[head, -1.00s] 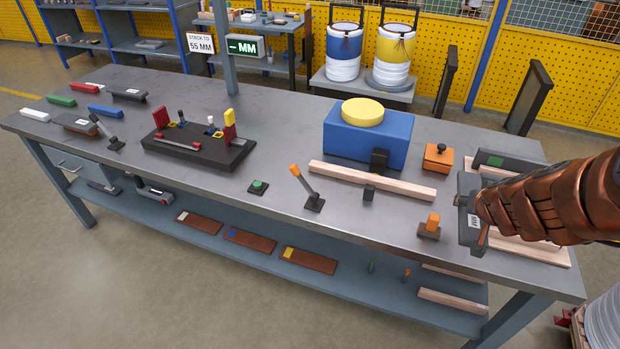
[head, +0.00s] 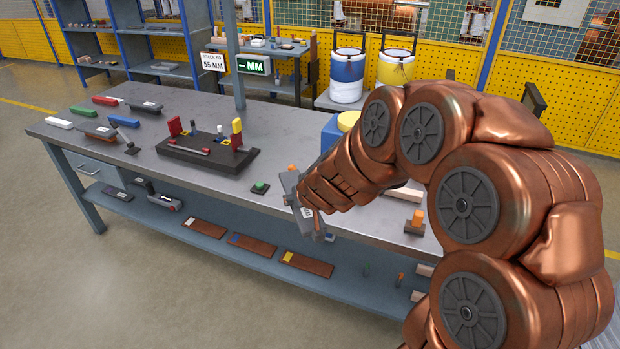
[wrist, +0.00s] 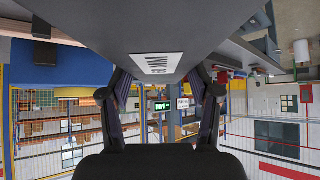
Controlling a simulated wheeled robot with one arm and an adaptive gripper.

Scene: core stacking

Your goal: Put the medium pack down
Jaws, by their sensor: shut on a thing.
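The medium pack (head: 291,186) appears to be a grey slab with a small white label, held over the front edge of the bench, left of the middle. My gripper (head: 306,208) is shut on it; my arm hides much of the hold. In the wrist view the grey pack (wrist: 158,35) fills the upper middle, its white label (wrist: 158,64) near the gripper (wrist: 160,88), with a finger at either side. The pack looks tilted in the head view. I cannot tell how high it is above the bench (head: 225,195).
A black fixture (head: 210,158) with red and yellow posts stands left of the pack. A green button (head: 260,187) is close beside it. Several coloured bars lie at the far left. Bare bench lies around the button.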

